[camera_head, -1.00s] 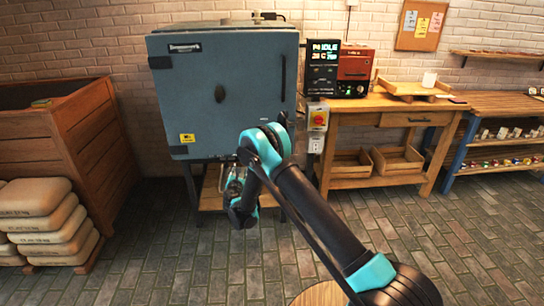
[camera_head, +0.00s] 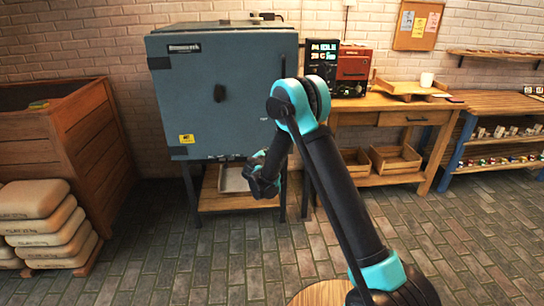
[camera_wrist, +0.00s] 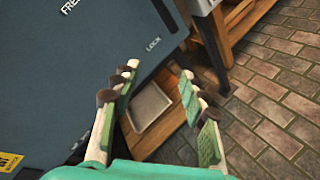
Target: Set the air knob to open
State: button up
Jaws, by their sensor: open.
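The blue-grey kiln (camera_head: 228,120) stands against the wall with its door closed. My gripper (camera_head: 264,182) is in front of the kiln's lower right part, below the knob. In the wrist view my gripper (camera_wrist: 157,80) is open and empty, its pale green fingers apart. Beyond them the kiln door (camera_wrist: 60,75) shows a cut-off word starting "FRE" and the word "LOCK". No knob shows there.
A grey tray (camera_head: 232,178) lies on the wooden shelf (camera_head: 222,201) under the kiln. A wooden table (camera_head: 400,103) with a red device (camera_head: 354,68) stands to the right. A crate (camera_head: 70,130) and stacked bags (camera_head: 38,215) are at left. Brick floor in front is clear.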

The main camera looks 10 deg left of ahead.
jog(key=shift+s+d+r+m, duration=0.15)
jog(key=shift+d+r+m, duration=0.1)
jog(key=shift+d, duration=0.2)
jog(key=shift+s+d+r+m, duration=0.1)
jog(key=shift+d+r+m, duration=0.15)
jog(key=shift+d, duration=0.2)
